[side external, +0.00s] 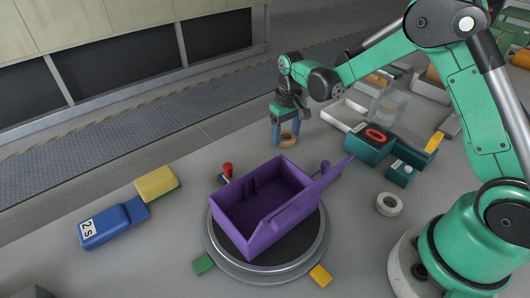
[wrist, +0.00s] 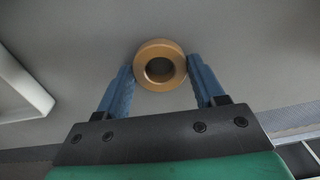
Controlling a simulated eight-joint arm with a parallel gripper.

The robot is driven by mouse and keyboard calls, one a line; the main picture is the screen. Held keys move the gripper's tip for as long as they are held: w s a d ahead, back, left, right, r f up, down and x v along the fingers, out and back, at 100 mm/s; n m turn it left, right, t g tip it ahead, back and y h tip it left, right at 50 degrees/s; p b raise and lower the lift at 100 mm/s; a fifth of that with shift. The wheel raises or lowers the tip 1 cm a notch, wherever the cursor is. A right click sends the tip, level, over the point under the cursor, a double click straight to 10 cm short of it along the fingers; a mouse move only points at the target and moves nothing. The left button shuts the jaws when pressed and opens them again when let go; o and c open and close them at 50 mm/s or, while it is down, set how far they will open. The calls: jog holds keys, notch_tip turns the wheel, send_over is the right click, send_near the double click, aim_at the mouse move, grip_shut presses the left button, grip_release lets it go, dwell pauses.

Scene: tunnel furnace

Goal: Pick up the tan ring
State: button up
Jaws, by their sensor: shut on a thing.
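The tan ring (wrist: 160,46) is between the two blue fingers of my gripper (wrist: 160,78) in the wrist view, with both fingers against its sides. Its round hole faces the wrist camera. In the side external view, the tan ring (side external: 288,139) is at the fingertips of my gripper (side external: 284,138), which points down at the grey table beyond the purple bin. I cannot tell whether the ring touches the table or is just above it.
A purple bin (side external: 240,212) sits on a round turntable (side external: 314,240) in the middle. A white ring (side external: 389,204) lies at right. A teal box with a red ring (side external: 376,134) and a white tray (side external: 345,115) stand right of my gripper. A blue block (side external: 108,226) lies at left.

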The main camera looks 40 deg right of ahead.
jog(key=shift+r, duration=0.15)
notch_tip(320, 180, up, 7)
dwell(0.6)
